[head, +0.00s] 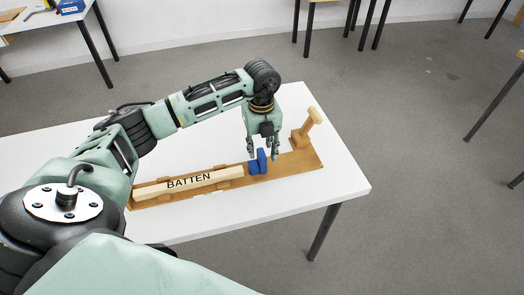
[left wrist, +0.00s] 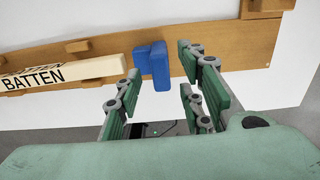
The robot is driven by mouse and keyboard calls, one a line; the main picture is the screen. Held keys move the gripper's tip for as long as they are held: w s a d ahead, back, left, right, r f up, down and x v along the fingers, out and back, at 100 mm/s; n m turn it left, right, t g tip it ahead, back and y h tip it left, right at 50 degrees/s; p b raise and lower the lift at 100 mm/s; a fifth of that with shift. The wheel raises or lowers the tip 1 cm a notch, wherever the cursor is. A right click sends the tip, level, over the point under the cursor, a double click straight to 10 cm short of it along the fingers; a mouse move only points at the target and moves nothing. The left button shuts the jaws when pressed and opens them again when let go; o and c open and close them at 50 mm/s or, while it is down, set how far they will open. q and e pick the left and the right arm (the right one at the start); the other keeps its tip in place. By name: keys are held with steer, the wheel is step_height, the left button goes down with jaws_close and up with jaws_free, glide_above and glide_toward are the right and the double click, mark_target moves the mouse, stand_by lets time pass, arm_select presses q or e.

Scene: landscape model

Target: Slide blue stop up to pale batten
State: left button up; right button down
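The pale batten (head: 190,183), a long block marked BATTEN, lies along the wooden board. It also shows at the left of the left wrist view (left wrist: 70,76). The blue stop (head: 257,163) sits on the board just past the batten's right end. My right gripper is not in view.
The wooden board (head: 298,160) lies on a white table (head: 345,185). An upright wooden handle (head: 309,122) stands at the board's right end. The table is bare in front of the board and to its right. Other tables stand farther off.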

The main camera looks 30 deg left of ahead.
mark_target(257, 162)
arm_select(q)
steer(key=shift+f, duration=1.3)
jaws_close()
